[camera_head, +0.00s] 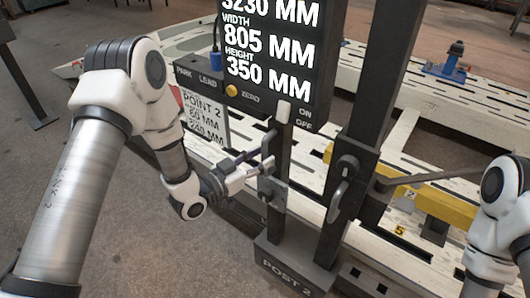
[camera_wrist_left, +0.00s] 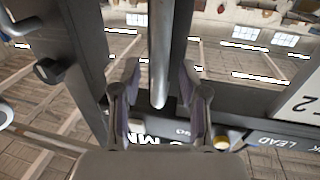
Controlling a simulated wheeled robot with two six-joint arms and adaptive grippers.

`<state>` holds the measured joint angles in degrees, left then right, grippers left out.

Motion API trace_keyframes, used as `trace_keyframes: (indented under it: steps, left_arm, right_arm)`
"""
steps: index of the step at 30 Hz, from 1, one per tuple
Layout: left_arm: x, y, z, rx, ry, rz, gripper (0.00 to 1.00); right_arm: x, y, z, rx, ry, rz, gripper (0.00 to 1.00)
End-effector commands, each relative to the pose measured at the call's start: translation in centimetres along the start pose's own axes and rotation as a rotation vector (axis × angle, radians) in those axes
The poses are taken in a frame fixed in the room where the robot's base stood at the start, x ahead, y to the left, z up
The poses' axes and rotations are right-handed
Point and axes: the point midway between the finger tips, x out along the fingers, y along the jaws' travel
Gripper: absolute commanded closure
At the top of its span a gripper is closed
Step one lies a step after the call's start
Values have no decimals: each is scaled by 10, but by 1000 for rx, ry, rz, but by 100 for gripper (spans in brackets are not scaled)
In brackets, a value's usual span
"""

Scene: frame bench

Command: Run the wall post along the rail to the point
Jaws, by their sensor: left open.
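The dark wall post (camera_head: 363,110) stands upright on the frame bench, with a grey curved handle (camera_head: 338,200) on its side and a base marked POST 2 (camera_head: 285,277). A thinner dark upright stands left of it, below a screen (camera_head: 270,45) reading width 805 MM and height 350 MM. My left gripper (camera_head: 268,162) is open beside the thinner upright. In the left wrist view, a grey round-ended rod (camera_wrist_left: 159,60) lies between the open fingers of the left gripper (camera_wrist_left: 158,95), with gaps on both sides. My right gripper is out of view; only its arm shows at the right.
A panel under the screen carries PARK, LEAD and ZERO labels, an amber button (camera_head: 232,90) and an ON/OFF switch (camera_head: 283,112). A POINT 2 sheet (camera_head: 203,115) hangs below. A yellow beam (camera_head: 450,205) and a blue clamp-like device (camera_head: 446,68) are on the bench.

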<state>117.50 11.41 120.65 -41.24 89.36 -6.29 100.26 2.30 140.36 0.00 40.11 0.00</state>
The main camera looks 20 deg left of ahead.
Motion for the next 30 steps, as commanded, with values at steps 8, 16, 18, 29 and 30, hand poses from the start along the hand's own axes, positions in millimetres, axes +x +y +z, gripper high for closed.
trace_keyframes:
  steps: [8,16,18,29,30]
  left_arm:
    - [20,0,1,-2,-1,-2,57]
    - [20,0,1,-2,-2,-2,100]
    - [20,0,1,-2,-2,-2,100]
    - [18,-8,0,-2,0,-5,100]
    - [18,-10,0,-1,1,-6,100]
  right_arm:
    - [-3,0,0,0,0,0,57]
    - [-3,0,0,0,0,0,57]
    - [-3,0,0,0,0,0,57]
    - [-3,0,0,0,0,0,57]
    - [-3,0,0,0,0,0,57]
